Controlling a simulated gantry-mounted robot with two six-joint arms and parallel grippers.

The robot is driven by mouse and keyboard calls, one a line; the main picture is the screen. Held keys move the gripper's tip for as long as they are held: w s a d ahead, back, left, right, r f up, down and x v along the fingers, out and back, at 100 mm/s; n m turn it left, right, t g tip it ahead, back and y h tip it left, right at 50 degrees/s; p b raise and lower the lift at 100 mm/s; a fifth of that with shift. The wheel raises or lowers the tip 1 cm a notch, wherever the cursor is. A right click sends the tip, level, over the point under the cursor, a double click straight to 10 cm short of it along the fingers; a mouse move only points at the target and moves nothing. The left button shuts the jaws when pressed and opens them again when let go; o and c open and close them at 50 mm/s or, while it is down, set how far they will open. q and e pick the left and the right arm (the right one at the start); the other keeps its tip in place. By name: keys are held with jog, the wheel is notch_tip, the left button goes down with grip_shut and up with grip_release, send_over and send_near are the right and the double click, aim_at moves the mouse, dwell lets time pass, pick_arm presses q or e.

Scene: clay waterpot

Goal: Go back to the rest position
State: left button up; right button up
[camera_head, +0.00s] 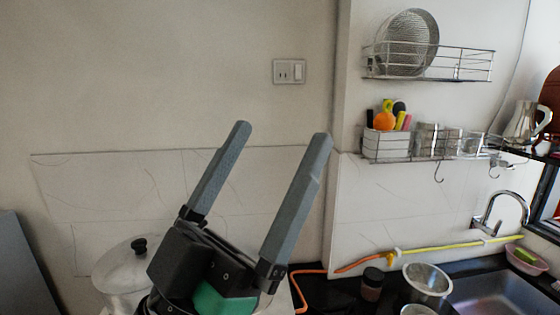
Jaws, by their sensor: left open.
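My left gripper (281,137) is large in the head camera view, low and left of the middle. Its two grey fingers point up and are spread apart with nothing between them. Behind its left side is a silver pot with a domed lid and black knob (122,270), partly hidden by the gripper. I cannot tell whether this is the waterpot of the scene. My right gripper is not in view.
A wire rack (386,146) with utensils hangs on the right wall, below another rack (468,69) holding a round metal strainer (408,43). A sink (500,296), faucet (496,208), metal bowl (427,283) and dark jar (372,283) are at lower right.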

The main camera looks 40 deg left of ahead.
pick_arm(q)
jog(key=shift+d+f+m+h, duration=0.15)
jog(key=shift+d+m+h, duration=0.25)
jog(key=shift+d+h, duration=0.6)
jog(key=shift+a, duration=0.25)
notch_tip(320, 180, up, 25)
jog(key=p, duration=2.5)
